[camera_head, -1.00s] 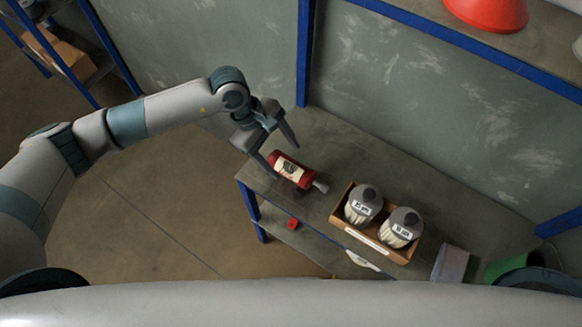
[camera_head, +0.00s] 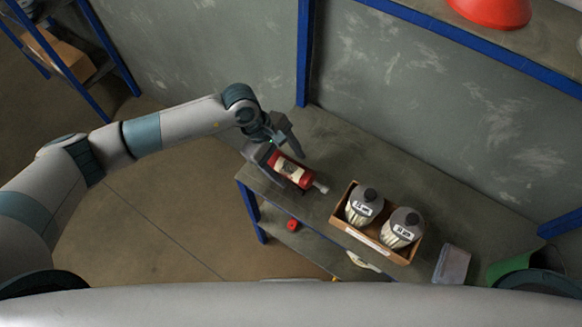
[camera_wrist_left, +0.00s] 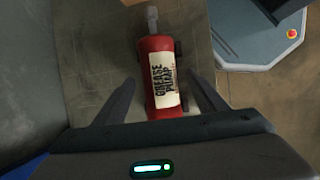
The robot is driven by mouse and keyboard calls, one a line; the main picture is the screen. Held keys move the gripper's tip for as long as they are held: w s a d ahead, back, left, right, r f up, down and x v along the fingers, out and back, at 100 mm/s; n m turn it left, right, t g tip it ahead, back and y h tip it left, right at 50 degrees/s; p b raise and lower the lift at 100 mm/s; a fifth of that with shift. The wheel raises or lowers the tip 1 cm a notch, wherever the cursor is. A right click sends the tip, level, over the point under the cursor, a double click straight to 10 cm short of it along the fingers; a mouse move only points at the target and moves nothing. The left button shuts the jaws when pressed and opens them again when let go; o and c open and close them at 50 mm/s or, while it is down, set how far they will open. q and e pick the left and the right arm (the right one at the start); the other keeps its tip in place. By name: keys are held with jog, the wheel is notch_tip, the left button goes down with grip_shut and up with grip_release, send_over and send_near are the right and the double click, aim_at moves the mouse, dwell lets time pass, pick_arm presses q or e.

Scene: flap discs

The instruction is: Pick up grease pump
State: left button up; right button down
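The grease pump (camera_head: 291,170) is a red cylinder with a cream label and a grey nozzle. It lies on its side near the left end of the shelf top (camera_head: 440,183). In the left wrist view the grease pump (camera_wrist_left: 158,75) reads "GREASE PUMP" and its lower end lies between my left gripper's fingers. My left gripper (camera_head: 281,148) is open, with one finger on each side of the pump (camera_wrist_left: 160,98) and gaps visible on both sides. The far finger shows above the pump in the head view; the near one is partly hidden. My right gripper is not in view.
A cardboard box (camera_head: 352,232) holding two grey-topped containers (camera_head: 364,205) stands right of the pump. A clear bin (camera_head: 451,264) and a green object (camera_head: 512,262) are further right. A small red item (camera_head: 292,225) is on the lower shelf. A wall stands behind.

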aim_at(294, 164)
pick_arm(q)
grip_shut()
jog(key=shift+r, duration=0.1)
